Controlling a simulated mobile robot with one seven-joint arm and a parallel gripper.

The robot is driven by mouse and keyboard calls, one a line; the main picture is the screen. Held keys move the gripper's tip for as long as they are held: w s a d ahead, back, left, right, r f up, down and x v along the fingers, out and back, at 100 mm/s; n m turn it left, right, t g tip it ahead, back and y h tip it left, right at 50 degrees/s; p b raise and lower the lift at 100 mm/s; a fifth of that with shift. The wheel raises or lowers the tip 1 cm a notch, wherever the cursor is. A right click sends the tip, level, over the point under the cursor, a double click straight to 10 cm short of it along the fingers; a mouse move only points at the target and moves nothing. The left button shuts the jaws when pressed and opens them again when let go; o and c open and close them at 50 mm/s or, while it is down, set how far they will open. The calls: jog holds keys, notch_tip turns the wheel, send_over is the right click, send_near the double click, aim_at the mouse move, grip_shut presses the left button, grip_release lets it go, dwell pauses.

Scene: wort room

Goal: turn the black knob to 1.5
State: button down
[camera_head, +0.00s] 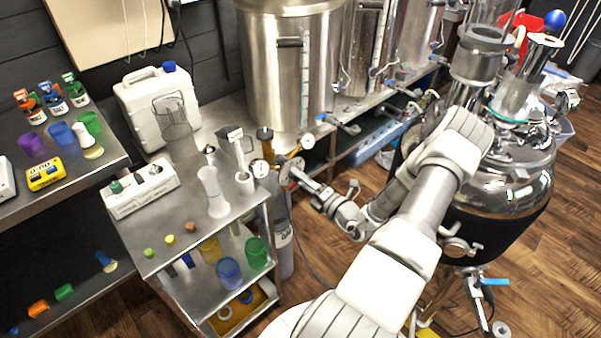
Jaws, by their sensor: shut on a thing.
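A gas regulator with two round gauges (261,168) sits on top of a grey gas cylinder (284,240), beside the right edge of the steel cart. My gripper (296,175) reaches in from the right and is shut at the regulator's front, where the black knob sits. The knob is mostly hidden by the jaws, and only a small dark round part shows there. The knob's setting and the gauge readings are too small to read.
The steel cart (140,236) on the left holds a white jug (158,110), a white box (140,190) and glassware close to the regulator. Steel kettles (285,70) stand behind. A shiny vessel (510,170) is right of my arm.

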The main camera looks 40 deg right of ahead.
jog(key=shift+m+p, duration=2.15)
jog(key=shift+m, duration=5.35)
jog(key=shift+c, duration=1.8)
grip_release()
jog(key=shift+s, duration=0.1)
jog(key=s+d, duration=0.1)
jog(key=s, duration=1.6)
jog(key=shift+d, duration=0.2)
jog(key=shift+s, duration=0.1)
